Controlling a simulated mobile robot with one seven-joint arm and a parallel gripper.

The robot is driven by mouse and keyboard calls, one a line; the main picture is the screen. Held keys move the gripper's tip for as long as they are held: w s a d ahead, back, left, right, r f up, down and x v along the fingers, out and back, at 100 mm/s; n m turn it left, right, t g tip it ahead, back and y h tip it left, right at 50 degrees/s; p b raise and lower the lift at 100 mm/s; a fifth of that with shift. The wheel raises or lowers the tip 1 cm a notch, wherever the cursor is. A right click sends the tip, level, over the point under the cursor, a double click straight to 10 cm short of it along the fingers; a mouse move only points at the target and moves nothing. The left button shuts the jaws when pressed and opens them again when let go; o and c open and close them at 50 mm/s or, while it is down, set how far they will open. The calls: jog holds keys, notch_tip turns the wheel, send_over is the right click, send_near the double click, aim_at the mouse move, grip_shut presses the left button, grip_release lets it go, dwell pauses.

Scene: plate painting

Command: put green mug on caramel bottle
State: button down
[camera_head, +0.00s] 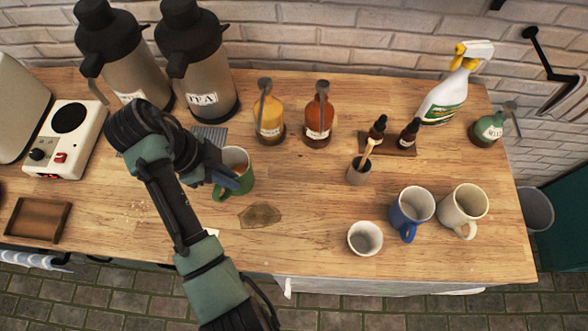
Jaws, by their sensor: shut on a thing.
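The green mug (239,188) has a pale inside and stands upright on, or just above, the wooden counter; I cannot tell which. My gripper (226,181) is shut on it at its left front side and hides part of its wall. Two pump bottles stand behind and to the right of the mug, one yellow (269,118) and one amber-brown (318,122). Their labels are too small to read, so I cannot tell for sure which is the caramel bottle. Both are apart from the mug and my gripper.
Tall flasks (203,75) stand at the back left. A blue mug (409,208), a cream mug (463,208) and a white cup (365,238) stand at the front right. A small cup with a brush (359,173) stands mid-counter.

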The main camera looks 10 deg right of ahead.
jog(key=d+f+p, duration=0.1)
jog(key=d+p, duration=0.2)
jog(key=d, duration=0.6)
jog(key=d+f+p, duration=0.2)
jog(key=d+p, duration=0.1)
jog(key=d, duration=0.6)
jog(key=shift+d+f, duration=0.15)
jog(key=shift+f, duration=0.1)
jog(key=shift+f, duration=0.15)
jog(key=c, duration=1)
grip_release()
jog(key=shift+s, duration=0.1)
